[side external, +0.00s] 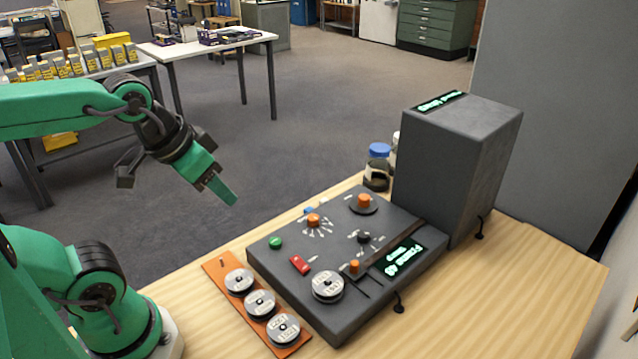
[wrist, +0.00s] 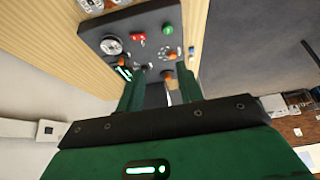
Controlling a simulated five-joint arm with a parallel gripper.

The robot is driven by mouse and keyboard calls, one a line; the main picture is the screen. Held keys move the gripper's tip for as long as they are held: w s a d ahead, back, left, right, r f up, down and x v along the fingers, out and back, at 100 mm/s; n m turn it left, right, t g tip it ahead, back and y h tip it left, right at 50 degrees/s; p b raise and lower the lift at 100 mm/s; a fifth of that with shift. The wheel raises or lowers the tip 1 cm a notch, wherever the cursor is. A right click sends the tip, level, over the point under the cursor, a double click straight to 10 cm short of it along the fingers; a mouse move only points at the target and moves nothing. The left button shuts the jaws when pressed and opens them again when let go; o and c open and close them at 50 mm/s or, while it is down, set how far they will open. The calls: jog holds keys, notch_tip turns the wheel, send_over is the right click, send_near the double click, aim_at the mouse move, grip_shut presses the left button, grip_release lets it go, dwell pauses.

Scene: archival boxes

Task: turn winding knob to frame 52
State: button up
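A dark grey control panel (side external: 335,310) lies on the wooden table. It carries three orange knobs: one at the back (side external: 364,200), one at the left with white marks around it (side external: 313,219), and one by the slider slot (side external: 355,266). I cannot tell which is the winding knob. A lit display (side external: 403,258) shows upside-down text that seems to read "Frame" and a number, perhaps 49. My gripper (side external: 222,190) hangs in the air left of the panel, touching nothing. In the wrist view its green fingers (wrist: 158,78) are apart and empty, with the panel (wrist: 160,18) beyond.
The panel also holds a red switch (side external: 299,264), a green button (side external: 276,242) and a silver reel (side external: 328,286). An orange tray (side external: 220,266) with three reels lies at its left. A tall grey box (side external: 455,160) and a blue-lidded jar (side external: 378,168) stand behind.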

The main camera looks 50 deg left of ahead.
jog(key=shift+o, duration=1.3)
jog(key=w+r+n+g, duration=0.3)
jog(key=w+n, duration=0.2)
jog(key=w, duration=1.5)
jog(key=w+f+n, duration=0.1)
jog(key=w+f, duration=0.3)
jog(key=w, duration=0.1)
jog(key=w+d+f+n+g, duration=0.1)
jog(key=w+f, duration=0.3)
jog(key=w, duration=0.1)
jog(key=w+f+n+g, duration=0.1)
jog(key=w+f, duration=0.4)
jog(key=shift+w+d+n, duration=0.25)
jog(key=shift+w+n, duration=0.1)
jog(key=shift+n, duration=0.05)
jog(key=shift+w+f+g, duration=0.2)
jog(key=shift+f+g, duration=0.1)
jog(key=shift+f, duration=0.1)
